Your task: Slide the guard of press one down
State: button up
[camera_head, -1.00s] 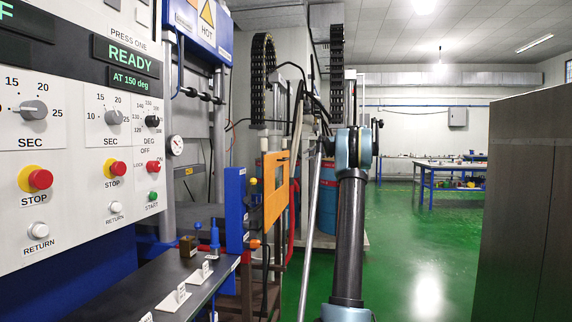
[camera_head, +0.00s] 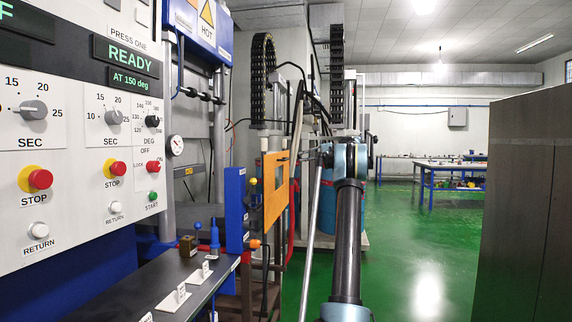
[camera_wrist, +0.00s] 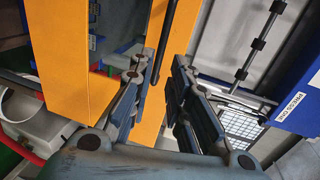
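The guard of press one, an orange frame with a see-through opening (camera_head: 272,213), stands upright at the right of the press in the head view. In the wrist view its orange bars (camera_wrist: 62,85) fill the left and middle. My gripper (camera_wrist: 158,88) has its two fingers apart. An orange bar shows in the gap between them; I cannot tell whether they touch it. In the head view the fingertips are hard to make out near the guard's right edge. A blue "PRESS ONE" label panel (camera_wrist: 302,100) is at the right of the wrist view.
The control panel (camera_head: 75,150), reading READY, and a dark shelf (camera_head: 150,285) with small signs are at the left. A blue drum (camera_head: 328,208) stands behind my arm. A dark cabinet (camera_head: 530,200) stands at the right. Green floor (camera_head: 420,250) is free between.

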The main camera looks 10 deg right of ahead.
aim_at(287, 159)
jog(key=x, duration=0.9)
jog(key=shift+w+a, duration=0.1)
jog(key=shift+a, duration=0.25)
grip_shut()
